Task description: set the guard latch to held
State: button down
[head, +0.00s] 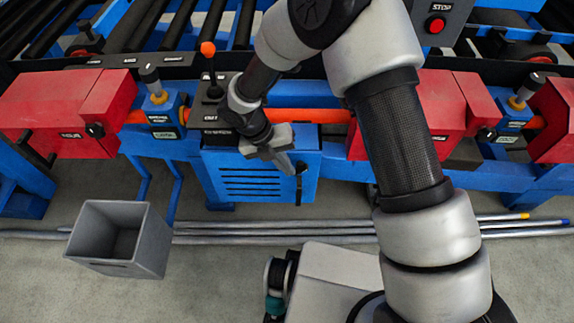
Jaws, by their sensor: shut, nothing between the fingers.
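My gripper (286,168) is shut and empty, pointing down and to the right in front of the top of a blue vented cabinet (250,185). A slim black handle (299,184) hangs on the cabinet's right side, just right of the fingertips; a gap between them is not clear. I cannot tell whether this handle is the guard latch. Red housings at left (65,110) and right (445,105) carry black knobs.
Blue blocks with dark-topped levers stand at left (160,105) and right (518,100). A red STOP button (436,25) is at the top right. A grey open bin (120,240) stands on the floor at left. Long pipes (230,240) lie on the floor.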

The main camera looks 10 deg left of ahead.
jog(key=shift+d+r, duration=0.1)
jog(key=shift+w+d+r+p, duration=0.15)
jog(key=shift+d+p, duration=0.35)
jog(key=shift+d, duration=0.4)
notch_tip(320, 180, up, 10)
jog(key=a+p, duration=0.1)
jog(key=p, duration=0.1)
jog(key=shift+p, duration=0.3)
jog(key=shift+a+r, duration=0.1)
